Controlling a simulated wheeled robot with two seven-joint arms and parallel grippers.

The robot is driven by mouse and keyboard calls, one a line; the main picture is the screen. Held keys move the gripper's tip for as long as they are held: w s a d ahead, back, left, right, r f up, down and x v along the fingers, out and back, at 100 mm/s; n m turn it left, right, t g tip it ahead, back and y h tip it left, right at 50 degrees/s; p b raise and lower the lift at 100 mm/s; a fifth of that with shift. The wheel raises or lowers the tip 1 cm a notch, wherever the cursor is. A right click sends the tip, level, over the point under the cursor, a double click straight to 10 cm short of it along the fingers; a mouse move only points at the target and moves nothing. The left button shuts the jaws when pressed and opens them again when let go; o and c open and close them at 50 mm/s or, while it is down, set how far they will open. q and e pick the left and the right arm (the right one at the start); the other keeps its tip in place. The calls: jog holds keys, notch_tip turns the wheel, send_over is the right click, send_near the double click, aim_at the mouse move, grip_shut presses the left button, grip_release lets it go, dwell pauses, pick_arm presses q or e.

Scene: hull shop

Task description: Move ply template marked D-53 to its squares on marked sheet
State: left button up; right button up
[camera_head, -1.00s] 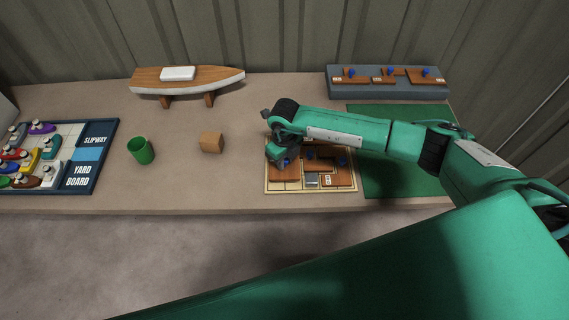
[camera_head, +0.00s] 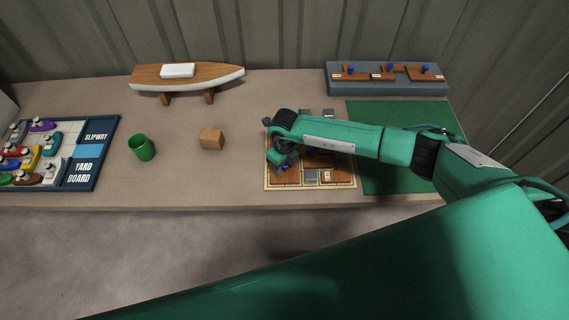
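The marked sheet (camera_head: 311,186) lies near the front edge of the bench, with several brown ply templates (camera_head: 336,175) on it, some with blue knobs. My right gripper (camera_head: 277,160) is over the sheet's left part, beside a template with a blue knob (camera_head: 285,168). The arm hides its fingers in part, so I cannot tell if it is open or holds anything. More templates (camera_head: 389,75) with blue knobs sit on the grey rack (camera_head: 388,89) at the back right. The labels are too small to read, so D-53 cannot be picked out. My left gripper is not in view.
A green mat (camera_head: 388,170) lies right of the sheet, partly under my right arm. Small grey blocks (camera_head: 304,112) stand behind the sheet. A wooden block (camera_head: 211,139), green cup (camera_head: 141,148), yard board (camera_head: 90,162) and model boat (camera_head: 187,78) stand to the left.

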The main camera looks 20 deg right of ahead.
jog(key=shift+r, duration=0.5)
notch_tip(320, 180, up, 11)
jog(key=b, duration=0.4)
jog(key=shift+r, duration=0.15)
